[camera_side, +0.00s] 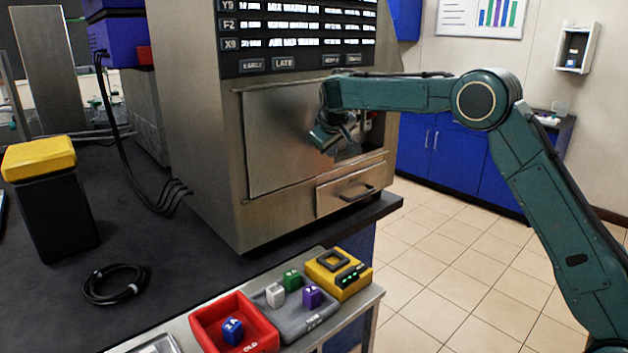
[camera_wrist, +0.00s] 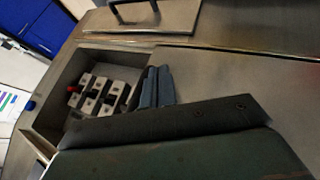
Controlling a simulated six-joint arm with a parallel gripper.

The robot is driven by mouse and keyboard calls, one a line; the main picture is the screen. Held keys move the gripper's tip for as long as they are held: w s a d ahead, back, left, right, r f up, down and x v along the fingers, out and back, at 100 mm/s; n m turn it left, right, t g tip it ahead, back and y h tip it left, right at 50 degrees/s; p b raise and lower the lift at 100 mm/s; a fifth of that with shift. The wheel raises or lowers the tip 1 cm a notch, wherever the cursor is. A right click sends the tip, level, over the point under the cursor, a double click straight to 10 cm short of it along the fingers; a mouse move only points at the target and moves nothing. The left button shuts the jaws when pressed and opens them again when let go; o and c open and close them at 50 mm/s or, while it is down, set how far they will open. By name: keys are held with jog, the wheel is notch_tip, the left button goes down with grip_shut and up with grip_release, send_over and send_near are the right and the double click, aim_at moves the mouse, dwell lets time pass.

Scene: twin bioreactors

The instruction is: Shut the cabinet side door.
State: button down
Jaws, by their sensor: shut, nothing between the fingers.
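The grey metal cabinet (camera_side: 195,130) stands on the dark bench with a lettered display at its top. A large flat metal panel (camera_side: 285,140) covers the left of its front. To the right of the panel is an open recess (camera_side: 372,140), partly hidden by my arm. In the wrist view the recess (camera_wrist: 62,122) holds several grey blocks (camera_wrist: 98,96) with dark and red parts. I cannot clearly make out the side door; my arm hides that area. My gripper (camera_side: 322,140) is shut and empty at the recess's left edge; its fingers also show in the wrist view (camera_wrist: 156,86).
A drawer (camera_side: 335,200) with a bar handle sits shut below the recess. A red tray (camera_side: 235,322), a grey tray (camera_side: 290,306) and a yellow device (camera_side: 338,273) lie in front. Tiled floor is open at right.

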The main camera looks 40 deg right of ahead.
jog(key=d, duration=2.6)
jog(key=shift+d, duration=0.25)
jog(key=shift+s+a, duration=0.1)
jog(key=s+a+r, duration=0.5)
jog(key=a+r, duration=0.2)
jog(key=a, duration=0.1)
jog(key=shift+a+r, duration=0.2)
jog(key=shift+a, duration=0.15)
jog(key=shift+s+a, duration=0.1)
